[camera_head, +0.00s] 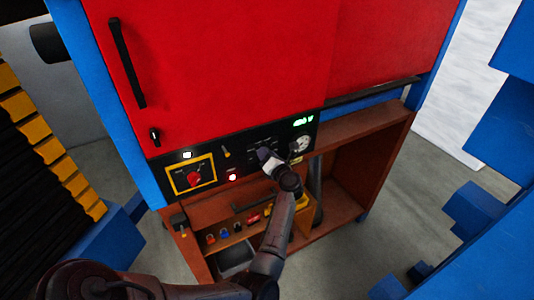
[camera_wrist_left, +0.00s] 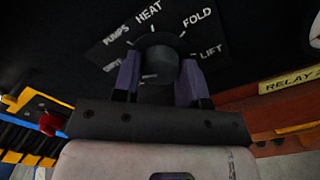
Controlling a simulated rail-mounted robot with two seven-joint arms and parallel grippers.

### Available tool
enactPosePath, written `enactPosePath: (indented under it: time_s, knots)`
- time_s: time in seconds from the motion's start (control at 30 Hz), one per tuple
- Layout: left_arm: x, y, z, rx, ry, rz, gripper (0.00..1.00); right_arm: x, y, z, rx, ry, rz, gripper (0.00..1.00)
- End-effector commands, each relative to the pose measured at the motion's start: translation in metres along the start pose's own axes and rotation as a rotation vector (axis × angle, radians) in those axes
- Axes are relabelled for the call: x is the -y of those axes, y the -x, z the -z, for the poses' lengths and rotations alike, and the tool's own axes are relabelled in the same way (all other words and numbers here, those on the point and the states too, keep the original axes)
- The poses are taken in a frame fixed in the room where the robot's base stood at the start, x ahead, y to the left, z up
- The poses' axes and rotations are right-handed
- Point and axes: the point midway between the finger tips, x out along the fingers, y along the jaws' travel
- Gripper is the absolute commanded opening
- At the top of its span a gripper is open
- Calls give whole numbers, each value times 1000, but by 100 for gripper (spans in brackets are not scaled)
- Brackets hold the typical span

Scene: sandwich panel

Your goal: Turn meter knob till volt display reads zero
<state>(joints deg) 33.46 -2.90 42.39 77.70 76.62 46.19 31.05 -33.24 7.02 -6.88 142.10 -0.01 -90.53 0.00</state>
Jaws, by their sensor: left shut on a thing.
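The meter knob (camera_wrist_left: 157,62) is a dark round selector on the black panel (camera_head: 215,160). Labels around it in the left wrist view read PUMPS, HEAT, FOLD and LIFT; another at lower left is hard to read. My left gripper (camera_wrist_left: 159,82) is shut on the knob, one finger on each side. In the head view my left gripper (camera_head: 268,157) is at the panel and hides most of the knob. The volt display (camera_head: 303,121) shows lit green characters, too small to read surely. A round white gauge (camera_head: 300,143) sits below it. My right gripper is not in view.
A yellow-framed red switch (camera_head: 193,176) and a red lamp (camera_head: 232,177) are left on the panel. Below is a brown shelf (camera_head: 340,195) with several coloured padlocks (camera_head: 238,229). A red cabinet door (camera_head: 215,60) is above.

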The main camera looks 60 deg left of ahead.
Motion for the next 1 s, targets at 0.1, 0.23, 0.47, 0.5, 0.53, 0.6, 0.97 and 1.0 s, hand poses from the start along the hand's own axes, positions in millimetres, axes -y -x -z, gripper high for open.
enactPosePath:
  time_s: [0.1, 0.23, 0.47, 0.5, 0.53, 0.6, 0.97, 1.0]
  knots:
    - [0, 0, 0, 0, -19, 0, 15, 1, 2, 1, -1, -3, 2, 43]
    - [0, 0, 0, 0, -28, 0, 15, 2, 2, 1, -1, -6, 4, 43]
    - [0, 0, 0, 0, -28, 0, 15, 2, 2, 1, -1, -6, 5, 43]
    - [0, 0, 0, 0, -28, 0, 15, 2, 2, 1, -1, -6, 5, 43]
    - [0, 0, 0, 0, -28, 0, 15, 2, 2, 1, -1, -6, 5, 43]
    - [0, 0, 0, 0, -28, 0, 43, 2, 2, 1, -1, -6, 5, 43]
    - [0, 0, 0, 0, -27, 0, 64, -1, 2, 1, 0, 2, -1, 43]
    - [0, 0, 0, 0, -27, 0, 64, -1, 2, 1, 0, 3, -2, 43]
